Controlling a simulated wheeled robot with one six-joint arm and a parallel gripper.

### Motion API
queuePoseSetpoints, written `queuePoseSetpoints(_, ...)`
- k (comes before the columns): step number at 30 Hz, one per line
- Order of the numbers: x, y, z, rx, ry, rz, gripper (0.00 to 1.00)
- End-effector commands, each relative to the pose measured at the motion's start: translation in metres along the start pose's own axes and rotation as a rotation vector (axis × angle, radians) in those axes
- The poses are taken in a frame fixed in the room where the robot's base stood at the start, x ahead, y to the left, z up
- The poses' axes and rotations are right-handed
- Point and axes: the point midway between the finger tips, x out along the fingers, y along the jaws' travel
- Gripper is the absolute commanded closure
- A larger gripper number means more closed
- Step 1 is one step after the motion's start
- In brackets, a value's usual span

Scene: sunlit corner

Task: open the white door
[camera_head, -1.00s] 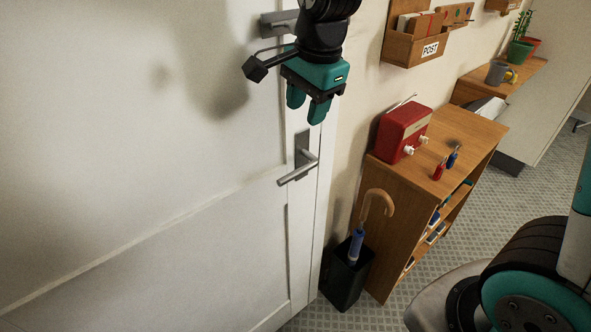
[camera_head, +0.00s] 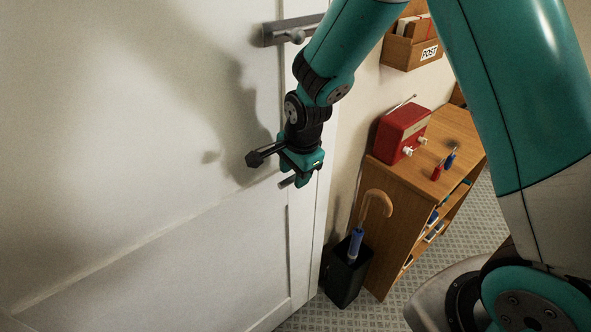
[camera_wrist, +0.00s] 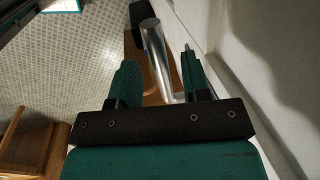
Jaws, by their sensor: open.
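The white door (camera_head: 120,130) fills the left of the head view and looks closed. My gripper (camera_head: 297,178) is at the height of its lever handle and covers most of it; only the handle's grey tip (camera_head: 286,183) shows below the fingers. In the wrist view my gripper (camera_wrist: 160,80) has its two green fingers apart. The silver handle bar (camera_wrist: 157,52) runs between them, nearer the right finger in the picture. I cannot tell whether either finger touches it. The white door surface (camera_wrist: 270,60) is at the right there.
A grey bar fitting (camera_head: 290,30) sits high on the door. Right of the door stand an umbrella bin (camera_head: 345,275) and a wooden cabinet (camera_head: 395,215) with a red radio (camera_head: 398,135) and two screwdrivers. A post box (camera_head: 410,50) hangs above. Patterned floor is open at the bottom.

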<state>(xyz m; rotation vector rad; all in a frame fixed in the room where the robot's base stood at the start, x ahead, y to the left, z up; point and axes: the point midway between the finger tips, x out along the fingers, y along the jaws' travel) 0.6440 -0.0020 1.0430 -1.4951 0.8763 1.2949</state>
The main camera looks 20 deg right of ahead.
Motion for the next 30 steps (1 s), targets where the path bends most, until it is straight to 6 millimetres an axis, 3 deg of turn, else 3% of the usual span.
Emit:
queuePoseSetpoints(10,0.005,0.000,0.000,0.000,0.000,0.000,0.57)
queuePoseSetpoints(16,0.005,0.000,0.000,0.000,0.000,0.000,1.00)
queuePoseSetpoints(30,0.013,0.002,0.003,-0.019,0.070,0.000,1.00)
